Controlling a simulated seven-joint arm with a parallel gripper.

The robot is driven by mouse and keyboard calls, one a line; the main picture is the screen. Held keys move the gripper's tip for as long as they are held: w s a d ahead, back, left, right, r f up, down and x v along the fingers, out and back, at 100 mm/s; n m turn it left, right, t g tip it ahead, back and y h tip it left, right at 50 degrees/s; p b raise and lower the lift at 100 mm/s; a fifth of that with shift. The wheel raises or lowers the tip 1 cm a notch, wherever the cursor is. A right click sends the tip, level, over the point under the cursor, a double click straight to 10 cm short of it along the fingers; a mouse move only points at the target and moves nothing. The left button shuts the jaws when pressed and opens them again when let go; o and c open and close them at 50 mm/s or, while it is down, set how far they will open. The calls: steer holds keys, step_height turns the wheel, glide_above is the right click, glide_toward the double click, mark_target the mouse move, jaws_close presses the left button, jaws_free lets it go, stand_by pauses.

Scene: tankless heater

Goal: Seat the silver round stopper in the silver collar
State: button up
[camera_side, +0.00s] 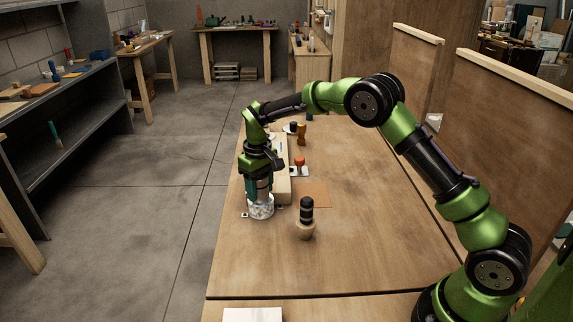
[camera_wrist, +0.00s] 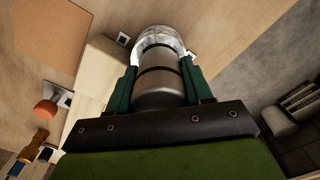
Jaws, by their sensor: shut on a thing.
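My gripper (camera_side: 259,191) points down at the left edge of the table. In the wrist view its green fingers (camera_wrist: 160,68) are shut on the silver round stopper (camera_wrist: 162,80), a smooth metal cylinder with dark bands. The shiny silver collar (camera_side: 261,211) stands on the table directly under my gripper. In the wrist view the collar's bright rim (camera_wrist: 160,33) shows around the stopper's far end. The stopper's lower end is at or inside the collar's mouth; I cannot tell how deep. In the side view the fingers and collar hide most of the stopper.
A pale wooden block (camera_side: 284,185) stands close beside the collar. An orange knob (camera_side: 299,161) and a brown turned piece (camera_side: 301,134) are farther back. The table's right side is clear.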

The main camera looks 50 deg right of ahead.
steer(key=shift+f, duration=0.7)
stand_by(0.6)
steer(key=o, duration=1.2)
steer(key=shift+o, duration=0.8)
steer(key=shift+d, duration=0.1)
steer(key=shift+d+f, duration=0.1)
steer(key=shift+d, duration=0.15)
steer(key=shift+a+r, duration=0.25)
steer(key=shift+r, duration=1.85)
steer(key=shift+a+r, duration=0.2)
steer(key=shift+r, duration=1.9)
